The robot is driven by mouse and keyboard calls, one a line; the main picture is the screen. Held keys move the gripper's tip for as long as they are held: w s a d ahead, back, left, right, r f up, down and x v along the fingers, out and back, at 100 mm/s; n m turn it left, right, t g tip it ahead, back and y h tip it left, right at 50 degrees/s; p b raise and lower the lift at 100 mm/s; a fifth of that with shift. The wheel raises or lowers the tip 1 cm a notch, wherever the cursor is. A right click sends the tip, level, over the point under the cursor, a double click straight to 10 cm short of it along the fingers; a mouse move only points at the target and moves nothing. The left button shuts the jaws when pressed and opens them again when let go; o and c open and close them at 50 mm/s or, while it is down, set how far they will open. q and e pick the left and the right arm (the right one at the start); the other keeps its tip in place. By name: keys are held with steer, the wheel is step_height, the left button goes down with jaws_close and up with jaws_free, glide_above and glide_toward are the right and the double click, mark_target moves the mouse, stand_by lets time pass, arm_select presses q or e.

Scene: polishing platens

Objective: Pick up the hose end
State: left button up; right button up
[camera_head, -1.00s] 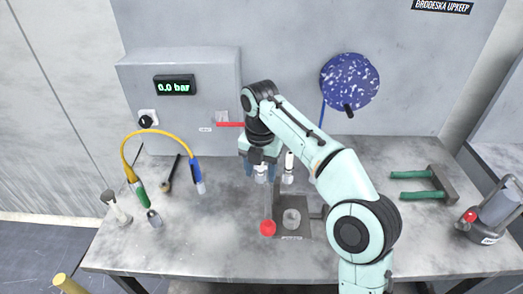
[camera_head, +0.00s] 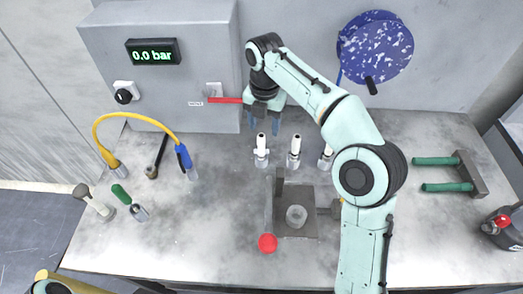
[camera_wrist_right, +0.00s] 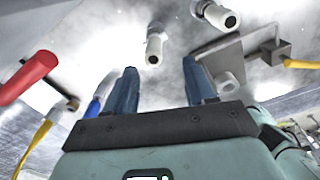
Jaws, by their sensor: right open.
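The yellow hose (camera_head: 140,118) arches from the left of the worktop to its blue hose end (camera_head: 184,158), which has a pale metal tip and points down near the bench. The blue hose end also shows in the right wrist view (camera_wrist_right: 101,92), left of my fingers. Its other end (camera_head: 117,167) has a metal fitting. My right gripper (camera_head: 263,124) is open and empty, right of the blue hose end and by the red lever. In the wrist view, the blue fingers (camera_wrist_right: 160,88) stand apart with nothing between them. My left gripper is not in view.
Three white-topped nozzles (camera_head: 262,152) stand below my right gripper. A red lever (camera_head: 224,100) sticks out of the grey panel box (camera_head: 150,95). A red-knobbed fixture (camera_head: 296,235) is in front. Green-handled tools (camera_head: 440,175) lie right.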

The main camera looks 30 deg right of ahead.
mark_target(262, 143)
step_height(262, 143, down, 3)
steer(key=shift+b, duration=0.3)
steer(key=shift+w+f, duration=0.15)
steer(key=shift+f, duration=0.35)
steer(key=f, duration=0.1)
steer(key=f+b, duration=0.1)
steer(key=f, duration=0.2)
steer(key=shift+w+a+f, duration=0.2)
steer(key=shift+a+f, duration=0.05)
steer(key=shift+f, duration=0.1)
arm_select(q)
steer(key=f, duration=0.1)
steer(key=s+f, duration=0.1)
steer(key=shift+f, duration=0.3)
arm_select(e)
jaws_close()
